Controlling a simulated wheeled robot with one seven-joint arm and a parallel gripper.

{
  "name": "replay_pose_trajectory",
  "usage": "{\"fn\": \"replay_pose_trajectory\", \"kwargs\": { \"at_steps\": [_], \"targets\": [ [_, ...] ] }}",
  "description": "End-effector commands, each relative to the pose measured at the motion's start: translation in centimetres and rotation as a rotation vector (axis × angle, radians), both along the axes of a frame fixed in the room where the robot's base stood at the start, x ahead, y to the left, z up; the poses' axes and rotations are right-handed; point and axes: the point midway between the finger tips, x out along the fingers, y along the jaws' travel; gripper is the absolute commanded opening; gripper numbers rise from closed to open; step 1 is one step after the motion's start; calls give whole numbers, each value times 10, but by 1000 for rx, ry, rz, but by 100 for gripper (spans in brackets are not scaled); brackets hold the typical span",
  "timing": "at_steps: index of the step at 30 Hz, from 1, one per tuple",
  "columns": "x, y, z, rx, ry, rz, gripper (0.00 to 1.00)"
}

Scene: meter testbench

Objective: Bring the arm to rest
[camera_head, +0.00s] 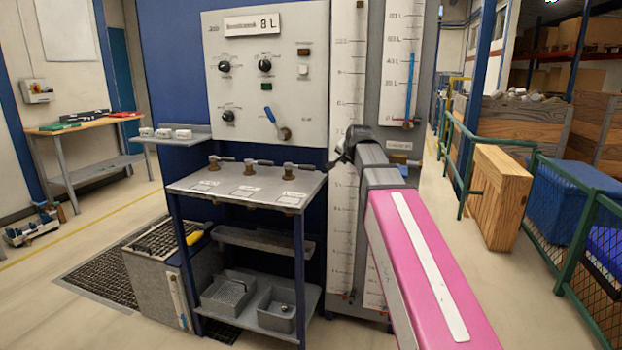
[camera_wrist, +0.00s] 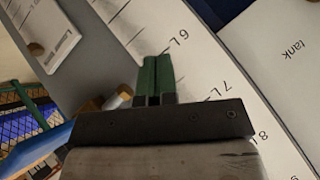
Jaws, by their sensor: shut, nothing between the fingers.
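My arm reaches from the lower right of the head view toward the meter testbench (camera_head: 268,90). Its end is in front of the tall white scale beside the control panel. In the wrist view my gripper (camera_wrist: 157,72) has its two green fingers together, with nothing between them. The fingers point at the white scale (camera_wrist: 247,100), which shows tilted with marks 6 L, 7 L and 8 L. I cannot tell the exact gap between the fingertips and the scale. In the head view the fingers are hard to make out.
The panel carries knobs and a blue-handled lever (camera_head: 272,118). Below it is a metal shelf (camera_head: 245,186) with several valves. A workbench (camera_head: 85,125) stands at the left. A green fence (camera_head: 540,160), a wooden crate (camera_head: 495,196) and a blue bin (camera_head: 560,200) are at the right.

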Motion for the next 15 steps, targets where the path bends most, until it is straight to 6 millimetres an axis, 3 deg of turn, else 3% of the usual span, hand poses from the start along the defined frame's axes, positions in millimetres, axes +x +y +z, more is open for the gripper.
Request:
{"fn": "replay_pose_trajectory", "kwargs": {
  "at_steps": [1, 3, 15],
  "targets": [
    [-10, -3, -28, -26, 38, 14, 0],
    [-19, -7, -60, -62, 85, 37, 0],
    [-97, -30, -225, -239, 360, 200, 0]
  ]
}}
